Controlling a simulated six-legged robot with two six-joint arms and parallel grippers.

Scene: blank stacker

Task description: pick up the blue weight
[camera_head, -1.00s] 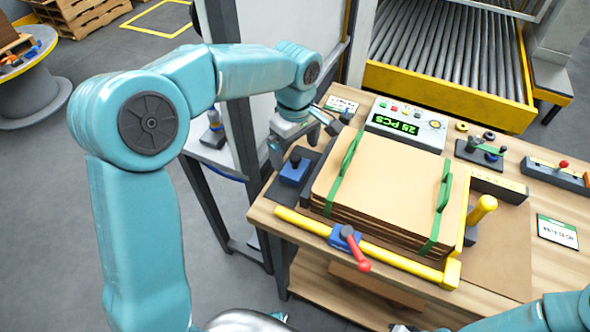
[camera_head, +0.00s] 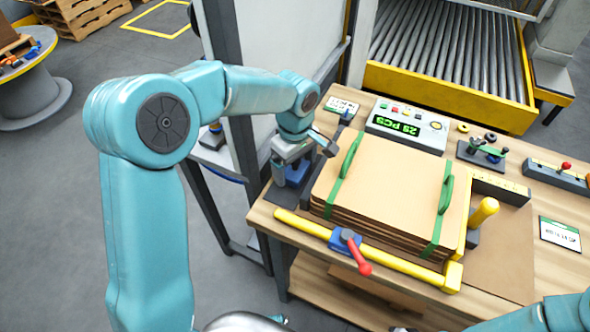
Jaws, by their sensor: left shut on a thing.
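The blue weight (camera_head: 297,172) stands on the left side of the wooden table, just left of the stack of brown cardboard sheets. Only part of its blue body shows, since my gripper covers its top. My left gripper (camera_head: 292,163) reaches down over the weight from above and is shut on it. I cannot tell whether the weight is clear of the surface. My right arm shows only as a teal link at the bottom right, and its gripper is out of view.
The cardboard stack (camera_head: 385,185) with green straps fills the table's middle. A yellow bar with a blue clamp and red lever (camera_head: 350,245) runs along its front. A counter box (camera_head: 407,125) stands behind. A roller conveyor (camera_head: 440,50) lies beyond the table.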

